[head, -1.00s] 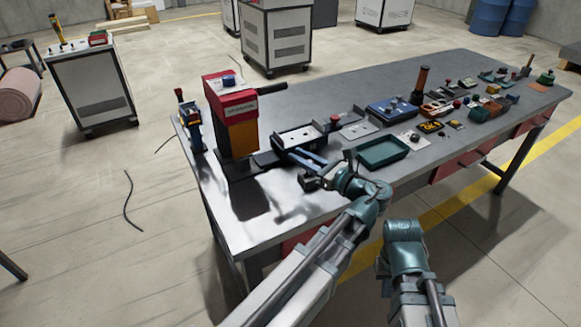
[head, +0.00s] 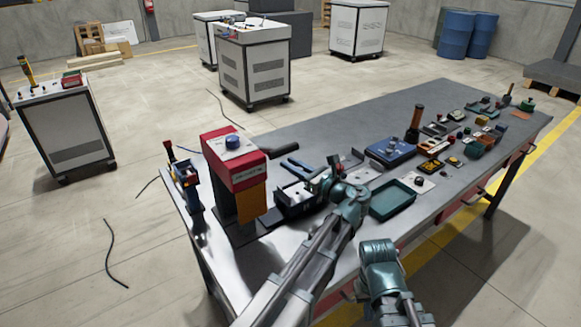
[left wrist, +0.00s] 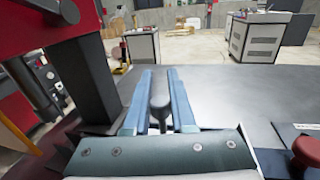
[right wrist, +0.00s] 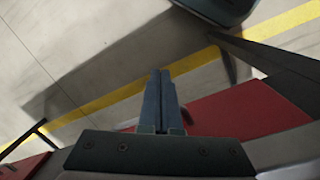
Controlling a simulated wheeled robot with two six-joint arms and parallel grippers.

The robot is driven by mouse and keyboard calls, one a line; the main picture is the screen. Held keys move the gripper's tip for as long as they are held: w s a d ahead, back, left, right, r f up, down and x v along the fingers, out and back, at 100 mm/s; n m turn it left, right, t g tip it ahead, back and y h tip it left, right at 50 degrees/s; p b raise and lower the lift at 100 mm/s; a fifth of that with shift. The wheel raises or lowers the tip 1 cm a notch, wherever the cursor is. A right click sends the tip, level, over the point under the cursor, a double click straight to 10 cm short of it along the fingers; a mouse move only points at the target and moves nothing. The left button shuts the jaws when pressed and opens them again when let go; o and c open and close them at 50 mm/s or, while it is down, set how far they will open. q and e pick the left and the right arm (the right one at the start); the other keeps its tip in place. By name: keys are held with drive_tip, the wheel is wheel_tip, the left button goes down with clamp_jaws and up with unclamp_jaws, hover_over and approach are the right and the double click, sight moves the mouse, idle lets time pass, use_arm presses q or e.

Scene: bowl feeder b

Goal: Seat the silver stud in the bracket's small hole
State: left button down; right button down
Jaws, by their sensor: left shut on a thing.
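My left gripper (head: 293,163) is above the black fixture (head: 283,209) beside the red press. In the left wrist view its blue fingers (left wrist: 158,88) stand on either side of a dark grey, round-ended piece (left wrist: 158,106), which looks like the stud. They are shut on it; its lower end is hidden. A pale plate (head: 292,193), which may be the bracket, lies in the fixture below the gripper, partly covered. Its small hole cannot be made out. My right gripper (right wrist: 159,100) is shut and empty, out over the floor by the table's front edge.
A green tray (head: 393,199) and a blue box (head: 390,150) lie to the right. The table's far middle (head: 340,125) is clear.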

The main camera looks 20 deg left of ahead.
use_arm(q)
drive_tip(key=shift+w+a, duration=0.15)
drive_tip(key=shift+a, duration=0.2)
use_arm(e)
drive_tip(key=shift+w+a, duration=0.2)
drive_tip(key=shift+a, duration=0.2)
use_arm(q)
drive_tip(key=shift+f, duration=0.1)
use_arm(e)
drive_tip(key=shift+f, duration=0.15)
